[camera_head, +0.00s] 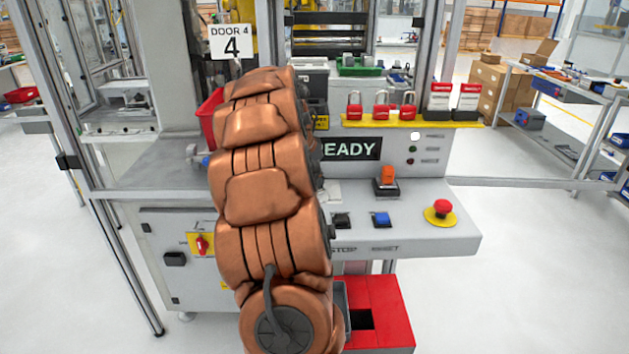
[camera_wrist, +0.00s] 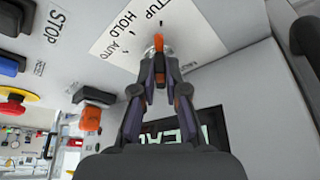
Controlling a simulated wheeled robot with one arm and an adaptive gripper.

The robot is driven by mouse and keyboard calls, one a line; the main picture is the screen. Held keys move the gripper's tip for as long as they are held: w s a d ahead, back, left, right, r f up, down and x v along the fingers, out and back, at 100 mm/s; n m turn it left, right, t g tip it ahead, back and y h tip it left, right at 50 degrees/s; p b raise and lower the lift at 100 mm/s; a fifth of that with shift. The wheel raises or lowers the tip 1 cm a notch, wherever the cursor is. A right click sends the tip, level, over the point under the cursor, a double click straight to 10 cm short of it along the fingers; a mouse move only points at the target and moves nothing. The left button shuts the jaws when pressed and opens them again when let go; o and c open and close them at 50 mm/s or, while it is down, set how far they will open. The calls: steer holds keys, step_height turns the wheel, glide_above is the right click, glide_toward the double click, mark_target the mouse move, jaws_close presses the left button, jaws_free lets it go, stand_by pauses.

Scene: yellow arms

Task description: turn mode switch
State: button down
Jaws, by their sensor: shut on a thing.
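The mode switch (camera_wrist: 157,42) shows in the wrist view at the top centre, with an orange tip on its knob. It stands on a white label plate (camera_wrist: 115,47) with the words SETUP, HOLD and AUTO. My gripper (camera_wrist: 164,62) is shut on the knob, its two dark fingers reaching up to it from below. The fingertips partly cover the knob, so which word it points at I cannot tell. In the head view my copper-coloured arm hides the switch and my gripper.
The READY display (camera_head: 352,150) is close to my arm. On the console to the right are a blue button (camera_head: 381,219), an orange rocker (camera_head: 387,175) and a red emergency stop (camera_head: 441,208). Red padlocks (camera_head: 381,107) stand on a yellow ledge. A red box (camera_head: 390,300) is below.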

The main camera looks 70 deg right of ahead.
steer(key=n+b, duration=0.1)
steer(key=n+t, duration=0.1)
steer(key=n+b, duration=0.1)
steer(key=shift+s+a+f+n+b, duration=0.1)
steer(key=shift+s+f+n+b, duration=0.2)
steer(key=shift+n+b, duration=0.1)
steer(key=shift+s+r+n+t+b, duration=0.15)
steer(key=shift+n+t+b, duration=0.35)
steer(key=shift+n, duration=0.55)
steer(key=shift+s+r+n+t+b, duration=0.15)
steer(key=shift+n+t+b, duration=0.3)
steer(key=shift+n, duration=0.6)
steer(key=c, duration=1.2)
jaws_free()
steer(key=shift+r, duration=0.1)
steer(key=v, duration=1.1)
steer(key=shift+s+r, duration=0.2)
steer(key=shift+r, duration=0.2)
